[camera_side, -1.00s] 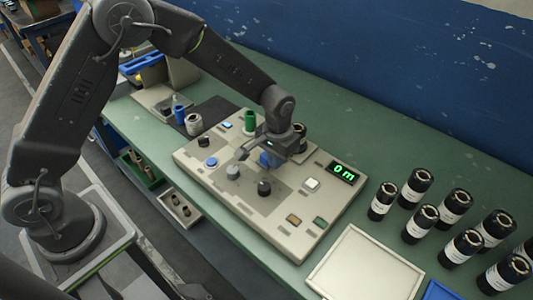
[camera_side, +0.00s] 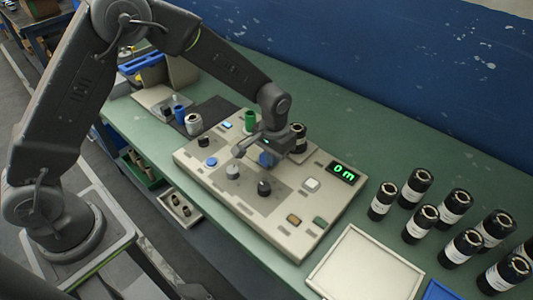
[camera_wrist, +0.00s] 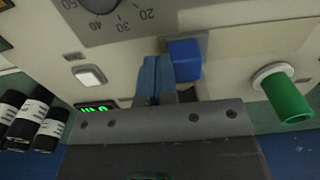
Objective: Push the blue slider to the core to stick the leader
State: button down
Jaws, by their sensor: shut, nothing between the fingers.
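The blue slider (camera_wrist: 185,60) is a small square block on the pale machine panel. In the wrist view it is just beyond my gripper, slightly right of centre. My gripper is shut and empty, low over the panel, close beside the slider. I cannot tell whether they touch. A dark cylinder (camera_side: 299,143) stands behind my wrist, partly hidden. I cannot tell whether it is the core.
A green cylinder (camera_side: 250,120) stands at the panel's back edge. Several black rolls (camera_side: 383,202) stand right. An empty pale tray (camera_side: 365,265) lies in front.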

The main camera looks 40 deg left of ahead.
jog(key=shift+a, duration=4.8)
jog(key=shift+d, duration=0.65)
notch_tip(320, 180, up, 8)
jog(key=s+r+t, duration=0.3)
jog(key=s+r, duration=0.8)
jog(key=r, duration=0.2)
jog(key=s+a+r+t, duration=0.1)
jog(key=s+r+t, duration=0.1)
jog(key=s, duration=1.1)
jog(key=shift+r+t, duration=0.3)
jog(key=shift+r, duration=0.1)
jog(key=shift+a, duration=0.1)
